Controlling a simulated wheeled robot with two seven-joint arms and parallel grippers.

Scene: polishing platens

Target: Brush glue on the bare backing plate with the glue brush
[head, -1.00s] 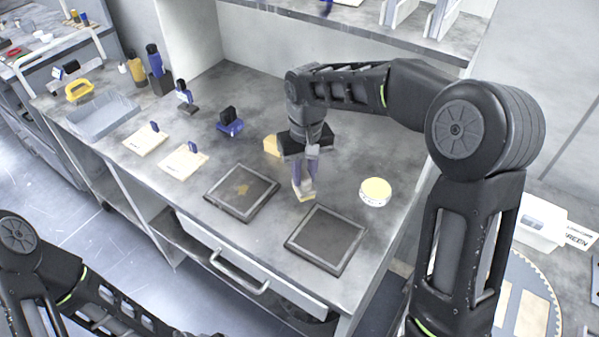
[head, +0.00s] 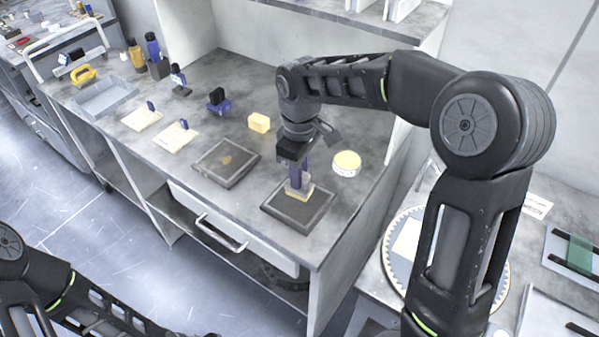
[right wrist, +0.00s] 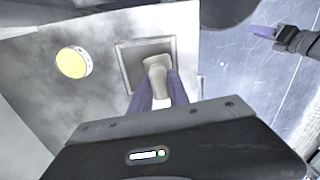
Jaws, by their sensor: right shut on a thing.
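The bare backing plate is a dark square plate with a raised rim (head: 276,210) at the bench's right front; it also shows in the right wrist view (right wrist: 128,70). My right gripper (head: 299,178) is shut on the glue brush (head: 299,191), whose pale, wide end points down over this plate. The brush end (right wrist: 156,68) overlaps the plate in the right wrist view; whether it touches is unclear. A second dark plate (head: 215,172) to the left has a tan patch in its middle. My left gripper (right wrist: 268,32) shows small in the right wrist view, its opening unclear.
A round white pot with a yellow top (head: 346,163) stands right of the brush. A yellow block (head: 259,122), a blue-and-black item (head: 218,101) and two pale boards with blue handles (head: 142,118) lie behind and left. A grey tray (head: 105,98) is farther left.

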